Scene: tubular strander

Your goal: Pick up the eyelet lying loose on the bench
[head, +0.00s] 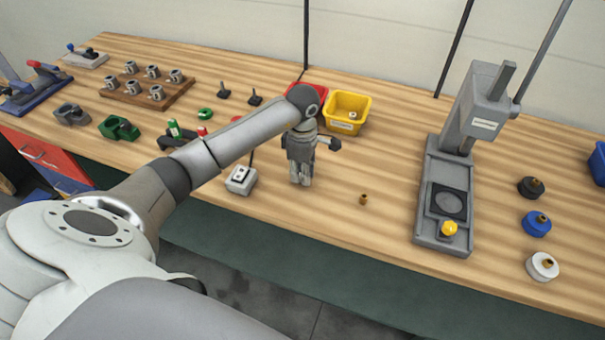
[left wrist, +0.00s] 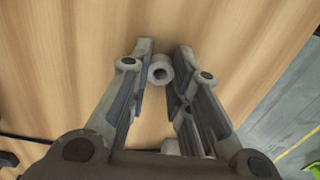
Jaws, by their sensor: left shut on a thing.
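My left gripper (head: 301,182) points down over the middle of the bench, and its fingers are close together. In the left wrist view my left gripper (left wrist: 161,75) is shut on a small grey ring-shaped eyelet (left wrist: 160,70), which sits between the fingertips with its round hole facing the camera. In the head view the fingers hide the eyelet. I cannot tell whether it touches the wood or is just above it. My right gripper is not in view.
A small brass piece (head: 363,199) stands on the bench to the right. A grey switch box (head: 241,180) is close on the left. Yellow (head: 364,112) and red (head: 318,89) bins are behind. A grey press (head: 425,220) stands further right. Bare wood lies between.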

